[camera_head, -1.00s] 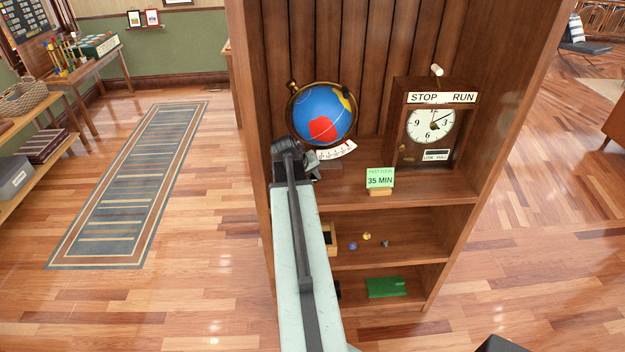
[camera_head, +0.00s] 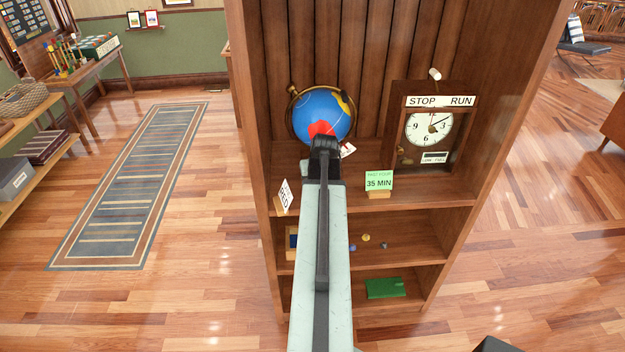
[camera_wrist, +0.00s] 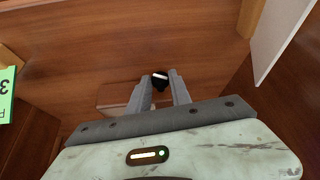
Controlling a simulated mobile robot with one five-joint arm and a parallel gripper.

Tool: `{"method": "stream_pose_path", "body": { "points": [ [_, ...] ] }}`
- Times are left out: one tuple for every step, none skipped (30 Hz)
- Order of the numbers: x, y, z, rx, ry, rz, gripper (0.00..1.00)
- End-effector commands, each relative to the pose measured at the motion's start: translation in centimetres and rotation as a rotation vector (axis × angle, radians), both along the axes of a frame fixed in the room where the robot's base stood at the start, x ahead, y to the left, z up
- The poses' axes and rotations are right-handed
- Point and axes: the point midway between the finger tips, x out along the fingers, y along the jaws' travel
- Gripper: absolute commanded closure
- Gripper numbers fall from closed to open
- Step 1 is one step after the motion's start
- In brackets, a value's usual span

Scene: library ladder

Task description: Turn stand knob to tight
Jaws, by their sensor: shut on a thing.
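The stand knob (camera_wrist: 160,80) is small and dark with a white mark, and it sits between my fingertips in the wrist view. My gripper (camera_wrist: 159,76) is shut on it. Part of the wooden stand base (camera_wrist: 114,96) shows behind the fingers. In the head view my gripper (camera_head: 325,143) is in front of the globe's lower part and hides the knob. The blue globe (camera_head: 318,110) with a red patch stands on the upper shelf. Of the white scale card (camera_head: 348,150), only the right end shows, so I cannot read the knob's setting.
A clock box (camera_head: 433,145) marked STOP and RUN stands to the right. A green "35 MIN" card (camera_head: 379,181) is at the shelf's front. A white card (camera_head: 285,195) marked RED stands at front left. Lower shelves hold small items and a green piece (camera_head: 386,288).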

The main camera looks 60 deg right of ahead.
Motion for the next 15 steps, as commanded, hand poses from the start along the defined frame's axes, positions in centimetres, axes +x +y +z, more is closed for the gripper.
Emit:
{"method": "stream_pose_path", "body": {
  "points": [
    [-0.36, -0.08, -0.31, 0.027, -0.028, -0.002, 1.00],
    [-0.39, -0.11, -0.36, 0.043, -0.050, -0.003, 1.00],
    [-0.41, -0.13, -0.42, 0.064, -0.078, -0.002, 1.00],
    [-0.49, -0.17, -0.46, 0.078, -0.098, -0.002, 1.00],
    [-0.50, -0.20, -0.49, 0.093, -0.118, -0.001, 1.00],
    [-0.51, -0.23, -0.52, 0.109, -0.144, -0.001, 1.00],
    [-0.57, -0.27, -0.55, 0.122, -0.162, -0.001, 1.00],
    [-0.60, -0.27, -0.58, 0.135, -0.179, -0.001, 1.00],
    [-0.60, -0.27, -0.62, 0.151, -0.201, -0.001, 1.00],
    [-0.62, -0.31, -0.62, 0.162, -0.217, -0.001, 1.00],
    [-0.68, -0.34, -0.63, 0.172, -0.232, -0.001, 1.00],
    [-0.70, -0.34, -0.65, 0.185, -0.249, 0.000, 1.00],
    [-0.71, -0.33, -0.66, 0.194, -0.262, 0.000, 1.00],
    [-0.70, -0.34, -0.67, 0.202, -0.273, 0.001, 1.00],
    [-0.72, -0.36, -0.65, 0.213, -0.289, 0.000, 1.00]
  ]
}}
